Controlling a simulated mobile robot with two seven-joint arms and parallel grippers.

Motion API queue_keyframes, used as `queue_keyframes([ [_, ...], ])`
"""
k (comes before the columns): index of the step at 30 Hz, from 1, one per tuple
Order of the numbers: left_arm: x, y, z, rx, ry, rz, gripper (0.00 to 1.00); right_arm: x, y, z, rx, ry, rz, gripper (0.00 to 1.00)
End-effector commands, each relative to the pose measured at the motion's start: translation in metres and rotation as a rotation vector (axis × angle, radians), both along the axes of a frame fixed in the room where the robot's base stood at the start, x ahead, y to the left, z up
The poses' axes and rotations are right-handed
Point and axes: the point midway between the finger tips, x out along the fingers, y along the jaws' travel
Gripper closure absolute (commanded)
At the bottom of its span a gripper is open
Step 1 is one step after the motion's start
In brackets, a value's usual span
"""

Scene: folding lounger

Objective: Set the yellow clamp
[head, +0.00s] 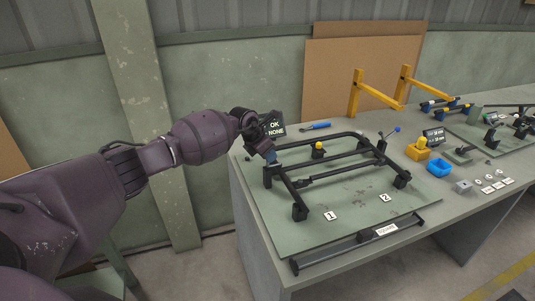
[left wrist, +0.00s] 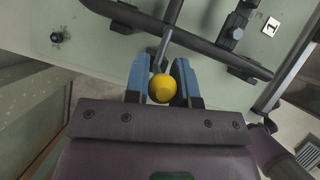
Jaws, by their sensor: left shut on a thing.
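In the left wrist view, the yellow knob of the clamp (left wrist: 162,88) sits between the two blue fingers of my left gripper (left wrist: 162,84), which is shut on it. A grey lever runs from the knob towards the dark tube frame (left wrist: 200,42). In the head view, my left gripper (head: 270,157) is at the left corner of the black lounger frame (head: 345,172), and hides the knob it holds. Another yellow knob (head: 318,146) stands on a black block inside the frame. My right gripper is not in view.
The frame lies on a green board (head: 350,212) with labels 1 (head: 331,216) and 2 (head: 385,197). A small "OK - NONE" display (head: 273,128) stands behind my gripper.

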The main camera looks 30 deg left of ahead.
Motion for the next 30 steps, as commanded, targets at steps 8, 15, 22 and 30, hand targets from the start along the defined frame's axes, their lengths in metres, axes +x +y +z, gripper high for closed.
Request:
queue_keyframes([
  [8,0.000,0.000,0.000,0.001,0.001,0.000,0.59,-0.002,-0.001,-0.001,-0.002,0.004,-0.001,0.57],
  [15,-0.001,0.001,0.001,0.000,0.000,0.000,0.59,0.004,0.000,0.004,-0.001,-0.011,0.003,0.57],
  [22,-0.011,0.007,0.022,0.001,-0.001,0.000,0.59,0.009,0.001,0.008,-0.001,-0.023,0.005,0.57],
  [30,-0.032,0.019,0.064,0.002,-0.001,-0.001,0.59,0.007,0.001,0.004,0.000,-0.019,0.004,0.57],
])
